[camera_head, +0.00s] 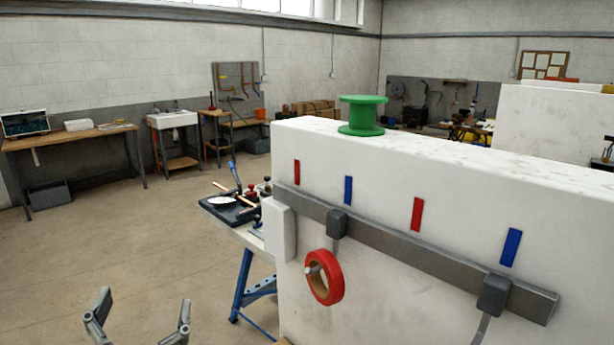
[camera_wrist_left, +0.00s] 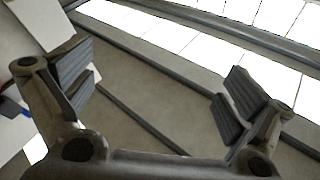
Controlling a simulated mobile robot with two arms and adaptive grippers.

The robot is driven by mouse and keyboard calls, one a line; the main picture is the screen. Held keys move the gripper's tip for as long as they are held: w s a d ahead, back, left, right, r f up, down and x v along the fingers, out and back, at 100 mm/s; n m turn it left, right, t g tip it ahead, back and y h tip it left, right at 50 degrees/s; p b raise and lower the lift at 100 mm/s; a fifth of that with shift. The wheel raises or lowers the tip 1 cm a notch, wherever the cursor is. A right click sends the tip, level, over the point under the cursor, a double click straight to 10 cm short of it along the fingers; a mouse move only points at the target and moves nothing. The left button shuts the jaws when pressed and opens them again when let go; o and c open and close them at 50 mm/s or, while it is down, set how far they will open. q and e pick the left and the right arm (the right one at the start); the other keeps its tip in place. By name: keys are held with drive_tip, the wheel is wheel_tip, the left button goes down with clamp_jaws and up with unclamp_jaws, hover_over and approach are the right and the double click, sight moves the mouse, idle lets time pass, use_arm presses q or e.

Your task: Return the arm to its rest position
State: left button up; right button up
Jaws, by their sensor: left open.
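My left gripper (camera_head: 138,318) is at the bottom left of the head view. Its two fingers point up and stand wide apart with nothing between them. In the left wrist view the same gripper (camera_wrist_left: 155,95) shows both ridged finger pads apart and empty. It is over open floor in the head view, to the left of the white wall block (camera_head: 440,185) and apart from it. My right gripper is in neither view.
A red tape ring (camera_head: 335,277) hangs on a peg on the block's face, below a grey rail (camera_head: 400,250). A green spool (camera_head: 362,115) stands on top of the block. A blue-legged workbench (camera_head: 243,285) with tools is behind it. The floor at left is clear.

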use_arm(q)
drive_tip(key=s+f+n+g, duration=0.1)
drive_tip(key=s+f+g, duration=0.2)
drive_tip(key=f, duration=0.4)
drive_tip(key=s+a+f+n+g+y, duration=0.1)
drive_tip(key=s+f+g, duration=0.1)
drive_tip(key=f+g, duration=0.35)
drive_tip(key=s+f+n+g, duration=0.1)
drive_tip(key=s+f+g, duration=0.15)
drive_tip(key=f, duration=0.65)
drive_tip(key=s+d+f+m+g+h, duration=0.1)
drive_tip(key=s+d+f+g+h, duration=0.15)
drive_tip(key=s+f+g, duration=0.4)
drive_tip(key=s+d+f+m+g+h, duration=0.1)
drive_tip(key=s+d+f, duration=0.3)
drive_tip(key=s, duration=0.5)
wheel_tip(320, 180, down, 27)
drive_tip(key=s, duration=0.2)
drive_tip(key=s+a+f+g, duration=0.2)
drive_tip(key=s+a+f, duration=0.1)
drive_tip(key=s+f, duration=1.2)
drive_tip(key=shift+s+a+m+y, duration=0.15)
drive_tip(key=shift+s+m+y, duration=0.25)
drive_tip(key=shift+s+y, duration=0.1)
